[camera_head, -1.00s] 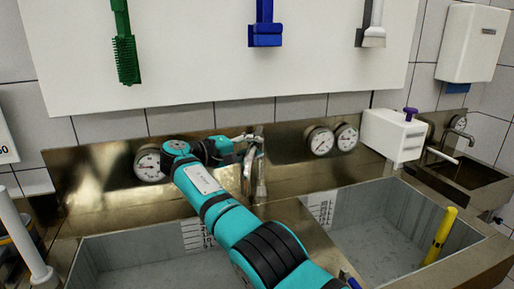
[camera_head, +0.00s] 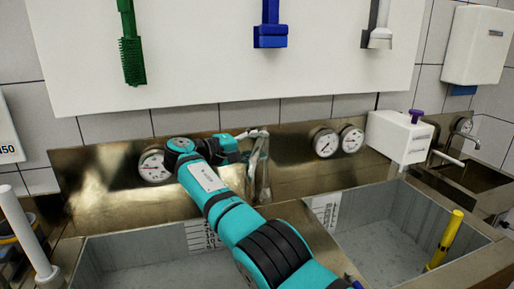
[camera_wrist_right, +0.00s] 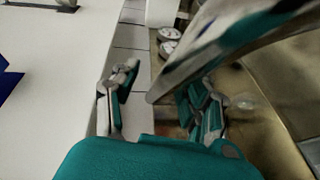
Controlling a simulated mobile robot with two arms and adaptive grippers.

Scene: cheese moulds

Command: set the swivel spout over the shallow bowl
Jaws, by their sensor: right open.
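The swivel spout (camera_head: 253,178) is a shiny metal pipe that stands at the back wall between two grey basins and bends downward. The left basin (camera_head: 150,258) and the right basin (camera_head: 385,240) both show; I cannot tell which is the shallow bowl. My right gripper (camera_head: 250,141) is at the upper part of the spout, its arm reaching across from the lower right. In the right wrist view, the open fingers (camera_wrist_right: 160,100) stand apart, with the blurred spout (camera_wrist_right: 225,45) passing between and beyond them. Contact is unclear. My left gripper is out of view.
Round gauges (camera_head: 326,142) sit on the metal back panel. A white box with a purple knob (camera_head: 400,137) and a smaller sink (camera_head: 480,180) are at the right. A yellow tube (camera_head: 446,238) leans in the right basin. Brushes (camera_head: 132,58) hang above.

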